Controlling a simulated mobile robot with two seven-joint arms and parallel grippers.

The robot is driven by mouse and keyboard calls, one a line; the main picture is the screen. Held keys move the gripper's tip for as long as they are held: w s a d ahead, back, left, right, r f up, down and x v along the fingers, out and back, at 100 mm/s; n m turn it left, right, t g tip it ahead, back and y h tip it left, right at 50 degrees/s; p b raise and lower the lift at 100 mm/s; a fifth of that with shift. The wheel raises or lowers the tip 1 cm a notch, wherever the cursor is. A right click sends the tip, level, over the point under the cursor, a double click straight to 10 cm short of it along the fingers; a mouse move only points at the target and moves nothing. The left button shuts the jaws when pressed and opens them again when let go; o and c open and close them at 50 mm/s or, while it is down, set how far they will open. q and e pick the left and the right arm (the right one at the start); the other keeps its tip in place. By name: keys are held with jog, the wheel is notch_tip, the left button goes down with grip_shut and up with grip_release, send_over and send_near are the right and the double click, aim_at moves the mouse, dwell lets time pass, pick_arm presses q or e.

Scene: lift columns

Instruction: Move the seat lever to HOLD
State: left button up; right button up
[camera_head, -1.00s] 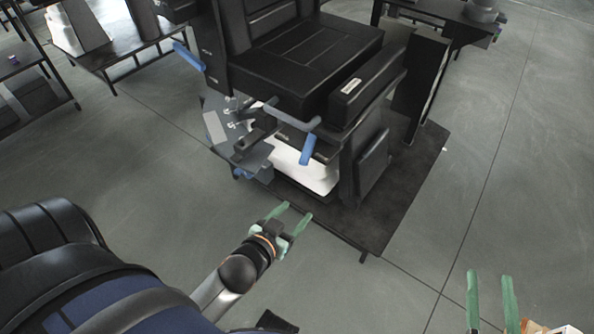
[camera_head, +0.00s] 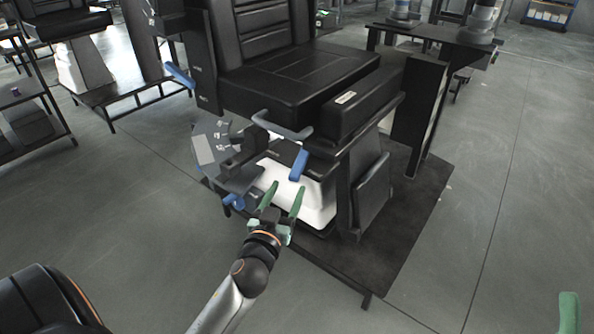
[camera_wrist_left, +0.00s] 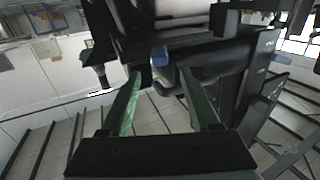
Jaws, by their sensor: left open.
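A black seat (camera_head: 300,75) stands on a dark platform. Blue-gripped levers show around it: one hangs below the front of the seat (camera_head: 299,165), one sits at the upper left side (camera_head: 179,75), and one is low by the grey panel (camera_head: 234,202). I cannot tell which is the seat lever, and no HOLD mark is readable. My left gripper (camera_head: 287,188) is open and empty, its green fingers just below the front lever. In the left wrist view the open fingers (camera_wrist_left: 161,72) point at a blue part (camera_wrist_left: 160,57). One green finger of my right gripper (camera_head: 569,312) shows.
A grey panel (camera_head: 212,150) with small fittings juts out left of the seat base. A white box (camera_head: 318,200) sits under the seat. The platform (camera_head: 400,225) has open floor to its right. Another seat and racks stand at the left.

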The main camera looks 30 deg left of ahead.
aim_at(293, 178)
pick_arm(q)
jog(key=x, duration=0.8)
jog(key=shift+s, duration=0.1)
grip_shut()
dwell(1.2)
